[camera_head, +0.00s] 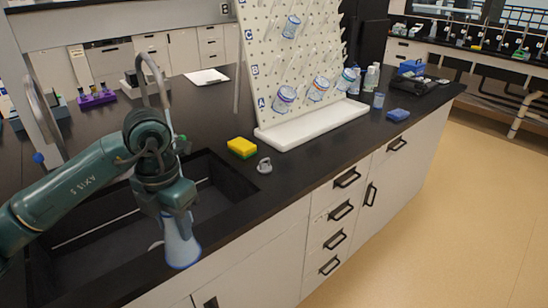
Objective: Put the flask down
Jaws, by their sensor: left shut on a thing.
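A translucent bluish flask (182,246) hangs below my left gripper (167,208), its wider end down. My left gripper is shut on its upper part, over the front edge of the black sink (108,220). The gripper hides the top of the flask. The flask is in the air, in front of the cabinet side, apart from the counter (285,185). My right gripper is not in view.
A yellow and green sponge (242,147) and a small grey object (264,165) lie right of the sink. A white pegboard rack (312,128) holds several beakers or flasks. A blue sponge (398,115) lies further right. The front right counter strip is clear.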

